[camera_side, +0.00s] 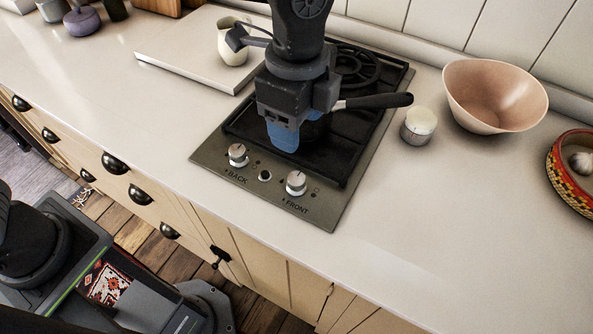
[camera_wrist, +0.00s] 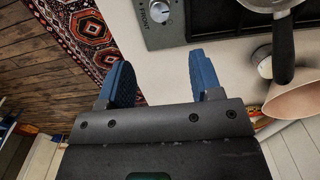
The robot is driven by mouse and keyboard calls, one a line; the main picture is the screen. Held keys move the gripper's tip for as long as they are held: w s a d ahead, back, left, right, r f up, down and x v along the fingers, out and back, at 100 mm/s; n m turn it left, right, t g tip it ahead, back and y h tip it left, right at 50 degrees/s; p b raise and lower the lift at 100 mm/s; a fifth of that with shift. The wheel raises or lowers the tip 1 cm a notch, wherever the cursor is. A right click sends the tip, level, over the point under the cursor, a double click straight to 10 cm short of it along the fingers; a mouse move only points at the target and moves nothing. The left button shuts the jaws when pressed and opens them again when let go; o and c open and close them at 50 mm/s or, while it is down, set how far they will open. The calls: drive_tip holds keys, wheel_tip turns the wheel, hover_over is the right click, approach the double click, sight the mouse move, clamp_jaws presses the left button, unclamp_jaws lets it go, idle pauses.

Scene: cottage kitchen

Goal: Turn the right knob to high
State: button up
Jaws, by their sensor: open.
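The right knob (camera_side: 296,183), silver and round, sits on the hob's front strip above the label FRONT. It also shows at the top of the wrist view (camera_wrist: 159,12). The left knob (camera_side: 238,155) stands by the label BACK. My gripper (camera_side: 284,140) points down over the hob (camera_side: 336,215), above and behind the knobs in the side view, apart from both. In the wrist view its two blue fingers (camera_wrist: 160,80) are spread with nothing between them. The exact setting of the right knob is too small to read.
A pan with a black handle (camera_side: 380,101) is on the hob, mostly hidden behind my gripper. A small lidded jar (camera_side: 419,126), a pink bowl (camera_side: 495,95) and a woven basket (camera_side: 575,172) stand to the right. A cream jug (camera_side: 232,45) stands at the back left. The front counter is clear.

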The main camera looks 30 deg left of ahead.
sight(296, 177)
wheel_tip(296, 177, down, 13)
idle(0.4)
drive_tip(key=shift+c, duration=0.4)
drive_tip(key=c, duration=0.8)
drive_tip(key=shift+c, duration=0.2)
